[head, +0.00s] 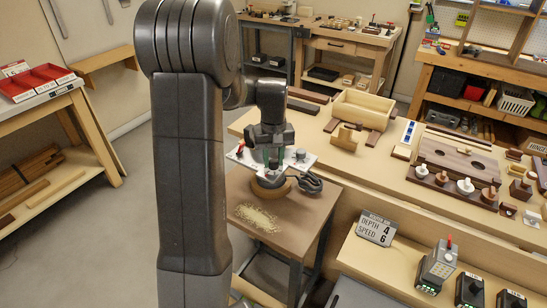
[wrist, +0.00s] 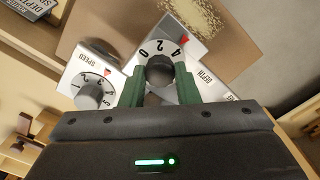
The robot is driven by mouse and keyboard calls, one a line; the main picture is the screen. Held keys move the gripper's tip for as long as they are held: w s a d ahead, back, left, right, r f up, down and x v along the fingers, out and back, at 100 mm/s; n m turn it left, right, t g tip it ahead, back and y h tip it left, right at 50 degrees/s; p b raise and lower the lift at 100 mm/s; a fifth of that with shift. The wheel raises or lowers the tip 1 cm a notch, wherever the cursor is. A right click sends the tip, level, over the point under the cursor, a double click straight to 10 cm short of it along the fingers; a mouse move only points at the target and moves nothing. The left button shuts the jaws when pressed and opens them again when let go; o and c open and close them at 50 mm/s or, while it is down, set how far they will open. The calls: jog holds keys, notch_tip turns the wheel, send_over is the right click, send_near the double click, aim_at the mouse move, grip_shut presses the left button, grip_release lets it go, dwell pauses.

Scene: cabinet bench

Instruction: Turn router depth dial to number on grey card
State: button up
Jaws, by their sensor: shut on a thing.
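The grey card (head: 376,228) on the bench ledge reads DEPTH 4, SPEED 6. The router (head: 270,188) stands on a small brown table, with a pale panel on top. My gripper (head: 271,162) is over that panel, pointing down. In the wrist view, my gripper (wrist: 160,70) has its green fingers on both sides of the dark knob of the depth dial (wrist: 160,48) and is shut on it. The dial shows 0, 2 and 4, and the red mark (wrist: 183,40) lies close to the 4. The speed dial (wrist: 90,94) is to the left, apart from my fingers.
Sawdust (head: 257,217) lies on the small table (head: 285,235). The long bench (head: 400,190) at the right holds a wooden box (head: 362,108), wooden parts and a board with several knobs. Dark-based devices (head: 470,290) stand on the lower ledge. Floor is open at the left.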

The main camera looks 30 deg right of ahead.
aim_at(273, 161)
jog(key=shift+n, duration=0.8)
jog(key=o, duration=0.7)
notch_tip(273, 161, up, 14)
jog(key=shift+w+f, duration=0.1)
dwell(0.5)
notch_tip(273, 161, down, 14)
jog(key=shift+r, duration=0.1)
dwell(0.4)
